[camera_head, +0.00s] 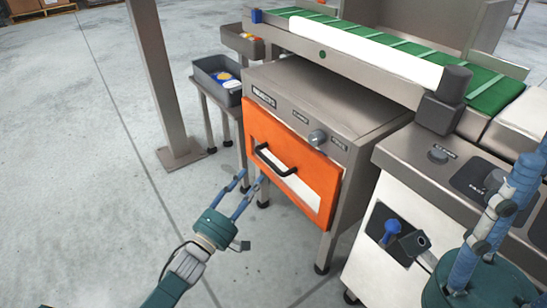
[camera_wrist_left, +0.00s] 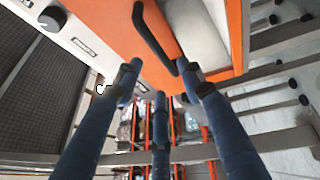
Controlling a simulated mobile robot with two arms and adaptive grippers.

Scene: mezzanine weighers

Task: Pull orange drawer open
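The orange drawer (camera_head: 262,127) is in the front of a grey metal cabinet, and its front looks flush with the cabinet. It has a black bar handle (camera_head: 272,160) and a white panel. My left gripper (camera_head: 247,186) is just left of and below the handle, with its blue fingers spread and empty. In the left wrist view the drawer (camera_wrist_left: 108,22) and handle (camera_wrist_left: 152,36) lie beyond the fingertips (camera_wrist_left: 160,80). One handle end appears close to a fingertip; contact is unclear. My right gripper (camera_head: 490,225) is partly in view at the right, its fingers overlapping.
A grey knob (camera_head: 317,138) sits above the drawer. A green conveyor belt (camera_head: 400,52) runs above the cabinet. A grey bin (camera_head: 213,84) and a metal post (camera_head: 160,75) stand left. A weighing console (camera_head: 395,165) stands right. The floor at the left is clear.

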